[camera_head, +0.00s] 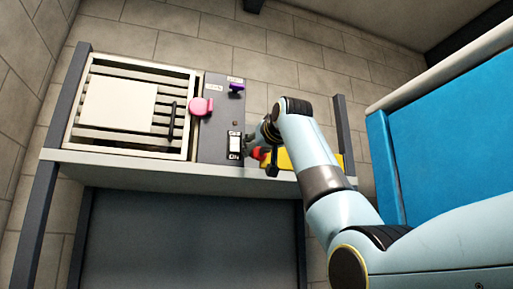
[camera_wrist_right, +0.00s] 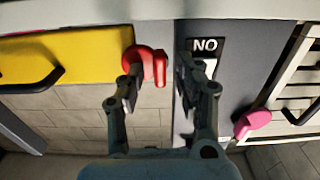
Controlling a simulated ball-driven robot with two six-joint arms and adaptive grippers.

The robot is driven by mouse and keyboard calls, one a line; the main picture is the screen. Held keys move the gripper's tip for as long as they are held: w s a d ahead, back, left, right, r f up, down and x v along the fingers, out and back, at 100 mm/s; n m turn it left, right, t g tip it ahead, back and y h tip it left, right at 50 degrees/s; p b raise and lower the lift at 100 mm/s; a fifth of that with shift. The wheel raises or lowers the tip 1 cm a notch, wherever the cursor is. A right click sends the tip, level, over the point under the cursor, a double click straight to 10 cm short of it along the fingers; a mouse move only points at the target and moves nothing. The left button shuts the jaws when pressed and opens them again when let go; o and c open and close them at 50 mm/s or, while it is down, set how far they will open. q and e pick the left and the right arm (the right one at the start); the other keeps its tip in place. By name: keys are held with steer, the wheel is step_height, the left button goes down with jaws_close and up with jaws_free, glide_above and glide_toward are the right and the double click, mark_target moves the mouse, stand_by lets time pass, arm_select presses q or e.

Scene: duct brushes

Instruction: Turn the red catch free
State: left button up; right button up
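The red catch (camera_head: 257,153) sits at the left edge of a yellow panel (camera_head: 303,159) in the head view, partly hidden by my right gripper (camera_head: 266,134). In the right wrist view the red catch (camera_wrist_right: 146,64) has a round knob and a short tab. The two fingers of my right gripper (camera_wrist_right: 159,72) are apart. One finger overlaps the catch's round part; the tab lies in the gap, nearer that finger. I cannot tell whether they touch. My left gripper is not in view.
A pink catch (camera_head: 201,107) is beside a slatted grille (camera_head: 100,147) with a dark handle. A purple catch (camera_head: 236,88) is higher on the grey panel (camera_head: 217,140). A label reading "NO" (camera_wrist_right: 205,45) is near the right finger. A blue padded block (camera_head: 440,130) stands at right.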

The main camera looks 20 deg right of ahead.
jaws_close()
steer(key=n, duration=1.2)
steer(key=n+b, duration=0.1)
steer(key=n, duration=0.5)
steer(key=shift+a+f, duration=0.2)
steer(key=shift+f, duration=0.1)
stand_by(0.7)
steer(key=shift+o, duration=0.6)
jaws_free()
